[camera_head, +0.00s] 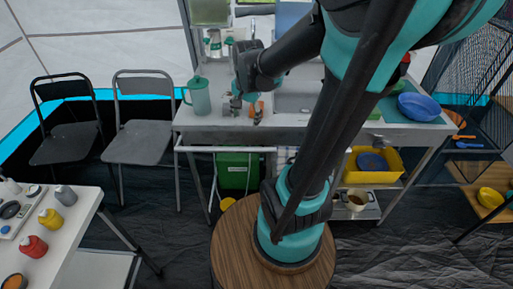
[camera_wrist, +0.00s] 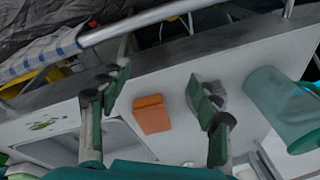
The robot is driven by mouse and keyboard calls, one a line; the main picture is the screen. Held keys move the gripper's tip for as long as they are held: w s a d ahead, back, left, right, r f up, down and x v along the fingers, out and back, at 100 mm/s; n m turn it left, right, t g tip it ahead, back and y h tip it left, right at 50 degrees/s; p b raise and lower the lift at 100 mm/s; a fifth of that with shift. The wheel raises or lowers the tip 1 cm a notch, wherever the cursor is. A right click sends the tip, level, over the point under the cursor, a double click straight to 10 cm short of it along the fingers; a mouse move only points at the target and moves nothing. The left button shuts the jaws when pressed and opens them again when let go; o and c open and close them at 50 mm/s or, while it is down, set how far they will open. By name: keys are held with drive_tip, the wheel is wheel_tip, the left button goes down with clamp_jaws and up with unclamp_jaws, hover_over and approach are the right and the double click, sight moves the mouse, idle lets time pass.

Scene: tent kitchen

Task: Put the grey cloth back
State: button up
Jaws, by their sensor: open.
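A small crumpled grey piece, which looks like the grey cloth (camera_wrist: 193,88), lies on the pale counter (camera_wrist: 250,55) in the wrist view, partly hidden behind my right finger. I cannot tell whether the finger touches it. My gripper (camera_wrist: 160,97) is open, its fingers spread over the counter with nothing held between them. An orange sponge-like block (camera_wrist: 152,116) lies on the counter between the fingers. In the head view my gripper (camera_head: 247,108) is low over the counter (camera_head: 205,120), and the cloth is not clear there.
A teal pitcher (camera_head: 198,96) stands close left of my gripper and also shows in the wrist view (camera_wrist: 285,100). A rail (camera_head: 225,149) runs along the counter's front, with a checked towel (camera_wrist: 40,52) on it. The sink (camera_head: 293,103) is to the right.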

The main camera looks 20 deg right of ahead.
drive_tip(key=s+f+n, duration=0.2)
drive_tip(key=s+n, duration=0.1)
drive_tip(key=s+d+f+n+t, duration=0.1)
drive_tip(key=s+f+n, duration=0.4)
drive_tip(key=s+n, duration=0.1)
drive_tip(key=s, duration=0.1)
drive_tip(key=shift+s+d+f+t, duration=0.1)
drive_tip(key=shift+d+f+t, duration=0.1)
drive_tip(key=shift+t, duration=0.2)
